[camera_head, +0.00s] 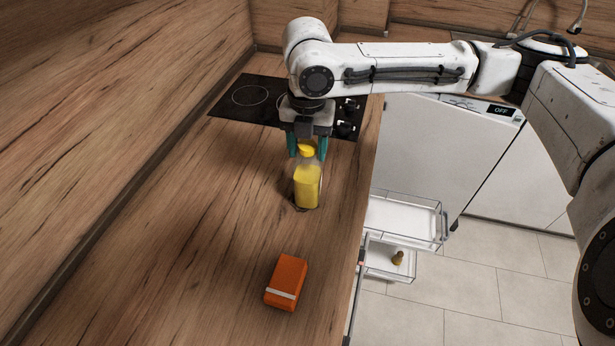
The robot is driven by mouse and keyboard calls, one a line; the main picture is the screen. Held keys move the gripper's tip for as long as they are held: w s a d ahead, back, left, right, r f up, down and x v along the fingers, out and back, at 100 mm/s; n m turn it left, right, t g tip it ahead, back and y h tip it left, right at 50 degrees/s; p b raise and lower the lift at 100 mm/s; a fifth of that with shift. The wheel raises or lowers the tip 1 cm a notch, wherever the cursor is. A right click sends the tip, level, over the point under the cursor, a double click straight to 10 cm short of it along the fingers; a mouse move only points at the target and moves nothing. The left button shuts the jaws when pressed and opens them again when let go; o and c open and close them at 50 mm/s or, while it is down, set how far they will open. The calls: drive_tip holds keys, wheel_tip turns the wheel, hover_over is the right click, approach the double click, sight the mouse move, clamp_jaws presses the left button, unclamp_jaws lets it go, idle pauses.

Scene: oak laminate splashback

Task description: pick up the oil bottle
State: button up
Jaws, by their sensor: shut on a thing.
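The oil bottle (307,186) is yellow with a yellow cap and a clear upper part. It is upright over the wooden worktop, below my arm. My gripper (307,150) points down from above, its two teal fingers on either side of the bottle's top. The fingers are shut on the bottle near its cap. I cannot tell for certain whether the bottle's base touches the worktop or hangs just above it.
An orange box (287,282) with a pale stripe lies on the worktop (190,250) nearer to me. A black hob (250,97) is behind the gripper. Open drawers (405,222) stick out at the right, below the worktop edge. The worktop left of the bottle is clear.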

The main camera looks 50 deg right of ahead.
clamp_jaws()
drive_tip(key=shift+r, duration=0.15)
